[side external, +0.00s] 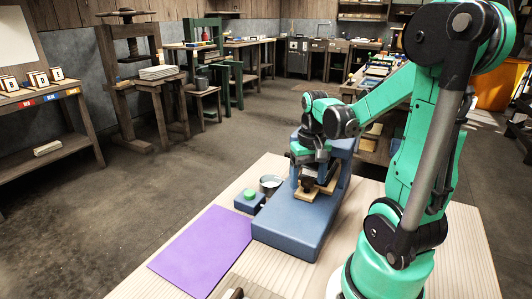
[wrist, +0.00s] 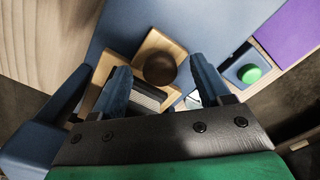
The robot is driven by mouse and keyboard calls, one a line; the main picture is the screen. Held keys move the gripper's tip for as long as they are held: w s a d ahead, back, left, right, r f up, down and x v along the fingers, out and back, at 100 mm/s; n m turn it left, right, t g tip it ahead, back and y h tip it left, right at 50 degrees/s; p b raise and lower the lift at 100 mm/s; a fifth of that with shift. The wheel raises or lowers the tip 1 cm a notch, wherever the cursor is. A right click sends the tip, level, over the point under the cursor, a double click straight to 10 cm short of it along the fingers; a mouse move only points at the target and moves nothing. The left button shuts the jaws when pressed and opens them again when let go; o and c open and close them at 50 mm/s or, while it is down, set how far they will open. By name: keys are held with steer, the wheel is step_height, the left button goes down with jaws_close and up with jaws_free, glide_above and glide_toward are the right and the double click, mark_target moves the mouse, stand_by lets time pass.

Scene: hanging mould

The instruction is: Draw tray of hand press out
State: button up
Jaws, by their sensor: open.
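The blue hand press (side external: 292,232) stands on the pale wooden table, with its tall column behind. Its wooden tray (side external: 325,187) shows low at the front of the column, over the blue base. In the wrist view the tray (wrist: 172,42) carries a round dark brown knob (wrist: 160,69). My gripper (wrist: 160,66) is open, its two blue fingers on either side of the knob with a gap at each side. In the side view my gripper (side external: 308,172) is right over the tray, pointing down. A grey ridged block (wrist: 148,97) lies behind the knob, partly hidden.
A purple mat (side external: 205,250) lies left of the press. The front of the press base is clear.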

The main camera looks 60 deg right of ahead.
jaws_close()
stand_by(1.3)
